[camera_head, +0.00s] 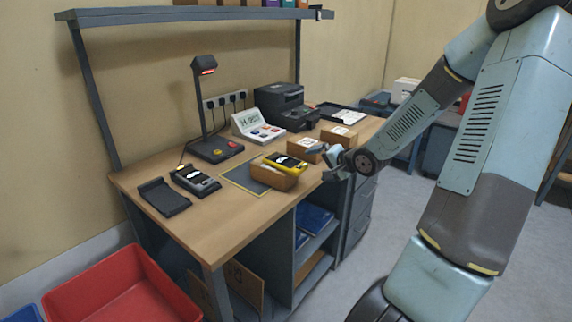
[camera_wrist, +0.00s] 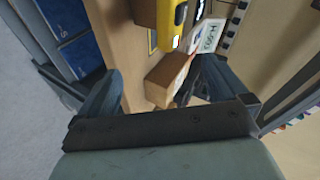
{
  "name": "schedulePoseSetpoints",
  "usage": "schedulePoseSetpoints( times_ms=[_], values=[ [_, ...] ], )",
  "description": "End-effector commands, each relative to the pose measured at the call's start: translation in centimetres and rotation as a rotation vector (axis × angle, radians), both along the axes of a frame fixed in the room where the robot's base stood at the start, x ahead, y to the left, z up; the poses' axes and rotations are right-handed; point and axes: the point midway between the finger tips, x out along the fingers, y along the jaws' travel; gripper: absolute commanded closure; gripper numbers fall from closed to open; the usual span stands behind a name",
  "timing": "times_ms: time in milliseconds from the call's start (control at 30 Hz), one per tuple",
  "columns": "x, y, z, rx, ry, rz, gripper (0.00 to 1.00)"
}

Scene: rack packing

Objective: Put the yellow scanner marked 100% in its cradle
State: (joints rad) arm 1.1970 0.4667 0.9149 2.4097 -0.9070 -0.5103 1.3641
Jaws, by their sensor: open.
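A yellow scanner (camera_head: 287,160) with a dark face lies in a small open cardboard box (camera_head: 268,178) near the bench's front edge. Its yellow body (camera_wrist: 172,25) also shows at the top of the wrist view; I cannot read a 100% mark. An empty black cradle (camera_head: 163,198) lies at the left of the bench. Beside it another black cradle (camera_head: 196,181) holds a dark device with a pale label. My gripper (camera_head: 334,165) is open at the bench's front edge, right of the scanner. In the wrist view a cardboard box (camera_wrist: 168,78) shows between the fingers.
A dark mat (camera_head: 238,181) lies left of the scanner's box. Behind stand a lamp (camera_head: 217,150), a white display unit (camera_head: 257,128) and a black printer (camera_head: 286,105). Cardboard boxes (camera_head: 339,136) stand near my gripper. A red bin (camera_head: 125,290) stands on the floor, front left.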

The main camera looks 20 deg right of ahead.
Motion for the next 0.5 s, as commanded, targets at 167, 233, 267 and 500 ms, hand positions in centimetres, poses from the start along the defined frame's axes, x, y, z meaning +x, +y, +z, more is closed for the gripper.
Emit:
schedulePoseSetpoints(
  times_ms=[167,233,267,500],
  values=[
    [-1.2,0.1,1.3,-0.387,-0.235,0.285,0.00],
    [-2.0,0.2,2.1,-0.527,-0.331,0.395,0.00],
    [-2.3,0.2,2.4,-0.583,-0.369,0.440,0.00],
    [-4.8,0.7,4.6,-0.886,-0.605,0.691,0.00]
  ],
)
